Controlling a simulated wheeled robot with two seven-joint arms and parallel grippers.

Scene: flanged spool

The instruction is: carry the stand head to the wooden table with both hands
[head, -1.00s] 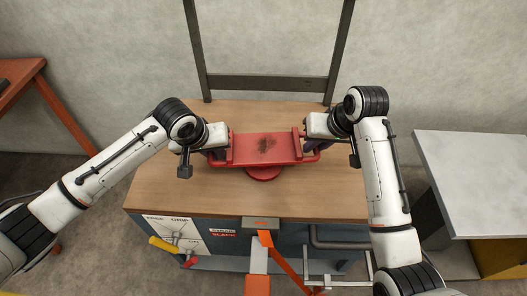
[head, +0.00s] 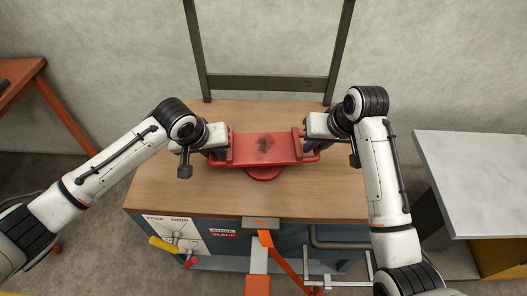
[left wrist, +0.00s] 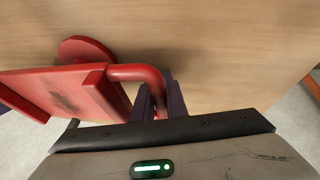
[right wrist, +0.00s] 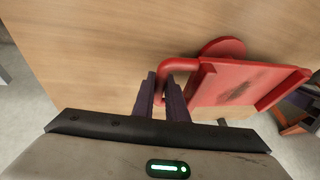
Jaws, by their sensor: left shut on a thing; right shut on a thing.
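The red stand head (head: 262,149) is a flat plate with raised ends, a dark smudge on top, a tube handle at each end and a round disc below. It is over the wooden table (head: 180,195); I cannot tell whether the disc touches the top. My left gripper (head: 218,154) is shut on its left handle, which shows between the fingers in the left wrist view (left wrist: 159,98). My right gripper (head: 313,145) is shut on its right handle, also between the fingers in the right wrist view (right wrist: 165,98). The plate looks about level.
A dark metal frame (head: 265,83) rises behind the table. A control panel (head: 177,232) with levers and an orange post (head: 275,255) are at the table's front. A grey-topped table (head: 480,175) stands at the right, an orange one (head: 22,72) at the far left. Bare wood surrounds the stand head.

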